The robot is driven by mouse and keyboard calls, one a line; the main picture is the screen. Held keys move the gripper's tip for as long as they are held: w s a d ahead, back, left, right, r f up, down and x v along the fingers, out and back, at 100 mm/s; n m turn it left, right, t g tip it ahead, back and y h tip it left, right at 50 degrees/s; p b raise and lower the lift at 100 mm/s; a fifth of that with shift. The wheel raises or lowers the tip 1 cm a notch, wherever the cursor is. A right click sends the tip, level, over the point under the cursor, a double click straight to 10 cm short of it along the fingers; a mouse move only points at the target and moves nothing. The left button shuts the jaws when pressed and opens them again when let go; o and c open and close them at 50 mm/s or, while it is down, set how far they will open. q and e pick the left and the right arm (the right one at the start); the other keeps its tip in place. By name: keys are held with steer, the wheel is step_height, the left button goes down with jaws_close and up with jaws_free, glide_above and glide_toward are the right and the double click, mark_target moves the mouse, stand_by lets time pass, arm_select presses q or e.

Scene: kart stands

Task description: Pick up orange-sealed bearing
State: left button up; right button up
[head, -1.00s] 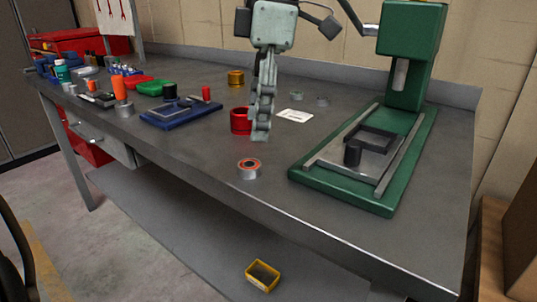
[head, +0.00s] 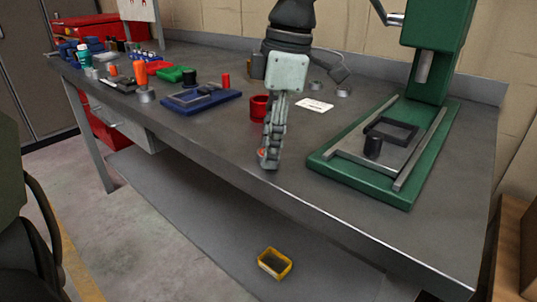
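The orange-sealed bearing (head: 262,154) lies on the grey workbench (head: 225,133) near its front edge, mostly hidden behind my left gripper's fingers. Only a bit of its orange seal and metal rim shows. My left gripper (head: 269,163) points down over the bearing, with its fingertips at bearing height. The fingers are seen edge-on and overlap, so the gap between them and any contact with the bearing are hidden. My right gripper is not in view.
A green press (head: 385,165) stands to the right, a blue tray (head: 201,102) to the left. Small grey rings (head: 343,91) and a white card (head: 314,105) lie behind. A yellow bin (head: 274,263) sits on the lower shelf.

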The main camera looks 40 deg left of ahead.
arm_select(q)
steer(key=c, duration=0.8)
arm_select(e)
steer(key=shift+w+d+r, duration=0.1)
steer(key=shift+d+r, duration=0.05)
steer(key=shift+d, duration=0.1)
arm_select(q)
steer(key=shift+r, duration=0.15)
steer(key=shift+w+r, duration=0.1)
steer(key=shift+r, duration=0.1)
step_height(320, 180, up, 4)
steer(key=shift+f, duration=0.15)
steer(key=s+r, duration=0.2)
steer(key=s, duration=0.2)
steer(key=s+r, duration=0.2)
steer(key=s, duration=0.2)
steer(key=s+d+r+b, duration=0.1)
steer(key=s+r, duration=0.1)
steer(key=s, duration=0.1)
steer(key=shift+s+r, duration=0.3)
steer(key=shift+s, duration=0.1)
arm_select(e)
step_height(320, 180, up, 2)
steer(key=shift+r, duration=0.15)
